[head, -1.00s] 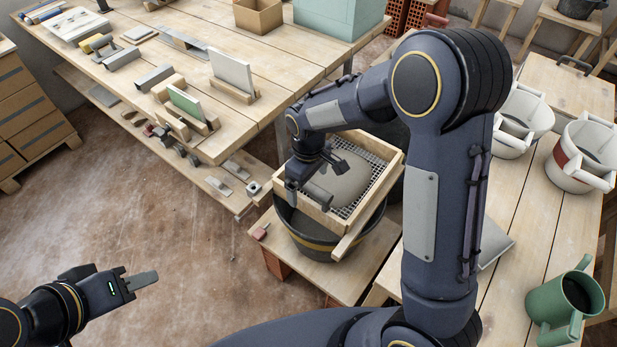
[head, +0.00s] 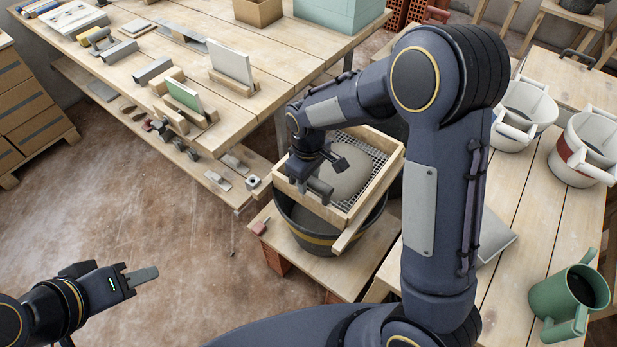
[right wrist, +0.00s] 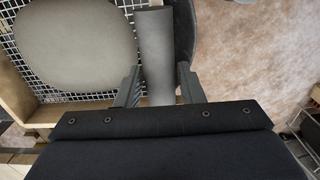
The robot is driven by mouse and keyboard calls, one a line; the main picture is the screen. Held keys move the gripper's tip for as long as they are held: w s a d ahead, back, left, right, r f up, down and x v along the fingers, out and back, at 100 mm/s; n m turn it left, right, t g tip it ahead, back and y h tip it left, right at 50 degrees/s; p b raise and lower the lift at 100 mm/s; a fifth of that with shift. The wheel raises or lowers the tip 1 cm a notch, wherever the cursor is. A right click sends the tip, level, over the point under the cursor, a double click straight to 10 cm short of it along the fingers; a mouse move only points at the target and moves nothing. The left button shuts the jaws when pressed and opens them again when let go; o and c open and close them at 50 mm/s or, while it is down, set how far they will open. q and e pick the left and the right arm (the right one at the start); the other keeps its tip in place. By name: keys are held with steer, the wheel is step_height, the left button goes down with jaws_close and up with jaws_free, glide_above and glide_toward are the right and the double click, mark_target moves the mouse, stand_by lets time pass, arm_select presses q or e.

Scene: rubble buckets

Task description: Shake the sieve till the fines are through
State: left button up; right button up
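The sieve (head: 377,193) is a square wooden frame with wire mesh, resting over a black bucket (head: 312,236) with a yellow band. A rounded grey mound (head: 350,174) lies on the mesh; it also shows in the right wrist view (right wrist: 75,45). My right gripper (head: 318,186) is at the sieve's left side. The bucket's inside is mostly hidden.
The bucket stands on a low board (head: 345,272) on bricks. A workbench (head: 290,65) with tools is behind left. Another bench on the right holds white buckets (head: 523,115) and a green jug (head: 568,297). Open floor lies to the left.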

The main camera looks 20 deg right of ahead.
steer(key=c, duration=0.5)
steer(key=s+a, duration=0.4)
steer(key=a, duration=0.1)
steer(key=shift+c, duration=0.2)
steer(key=w+d, duration=0.4)
steer(key=d, duration=0.1)
steer(key=s+a, duration=0.4)
steer(key=a, duration=0.1)
steer(key=w+d, duration=0.4)
steer(key=d, duration=0.1)
